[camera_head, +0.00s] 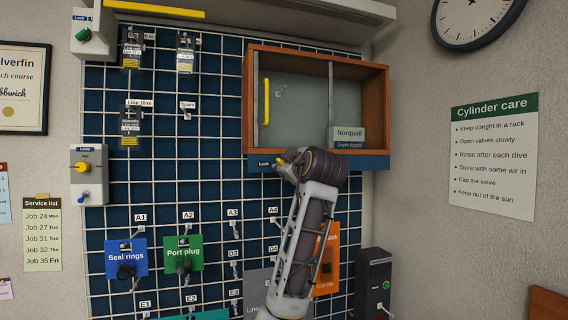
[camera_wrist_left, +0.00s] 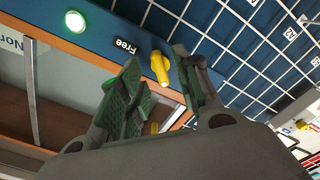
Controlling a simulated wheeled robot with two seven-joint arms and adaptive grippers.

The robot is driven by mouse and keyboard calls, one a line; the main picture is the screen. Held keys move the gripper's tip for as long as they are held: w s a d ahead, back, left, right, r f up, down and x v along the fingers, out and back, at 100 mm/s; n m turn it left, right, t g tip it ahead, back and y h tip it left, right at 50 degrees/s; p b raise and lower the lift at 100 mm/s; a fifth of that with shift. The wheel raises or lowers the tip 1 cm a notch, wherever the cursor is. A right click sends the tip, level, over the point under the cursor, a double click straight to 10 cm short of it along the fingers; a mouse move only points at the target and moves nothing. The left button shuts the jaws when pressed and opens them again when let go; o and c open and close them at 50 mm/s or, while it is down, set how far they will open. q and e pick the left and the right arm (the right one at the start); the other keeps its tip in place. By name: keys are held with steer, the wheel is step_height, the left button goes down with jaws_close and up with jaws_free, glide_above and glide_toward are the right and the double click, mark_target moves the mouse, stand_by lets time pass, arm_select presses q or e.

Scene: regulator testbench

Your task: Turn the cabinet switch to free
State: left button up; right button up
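The cabinet (camera_head: 318,52) has a wooden frame, with a blue strip (camera_head: 368,162) along its bottom edge. A "Lock" label sits on the strip in the head view. In the wrist view the yellow cabinet switch (camera_wrist_left: 160,67) stands beside a "Free" label (camera_wrist_left: 125,46), and a round green light (camera_wrist_left: 75,21) glows farther along the strip. My left gripper (camera_head: 287,163) is at the strip and hides part of it. In the wrist view the left gripper (camera_wrist_left: 156,60) has its green-padded fingers apart, one on each side of the switch. Contact with it cannot be told.
The blue grid wall holds a Seal rings box (camera_head: 126,257), a Port plug box (camera_head: 183,253) and hooks. A "Lamp" switch box (camera_head: 89,175) is at left. My forearm covers part of an orange box (camera_head: 327,262).

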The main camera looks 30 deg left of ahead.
arm_select(q)
steer(key=x, duration=0.2)
steer(key=shift+w+a, duration=0.25)
steer(key=shift+a, duration=0.05)
arm_select(e)
steer(key=shift+a+r, duration=0.3)
steer(key=shift+a, duration=0.45)
steer(key=shift+d, duration=0.1)
arm_select(q)
jaws_close()
arm_select(e)
steer(key=shift+d, duration=0.45)
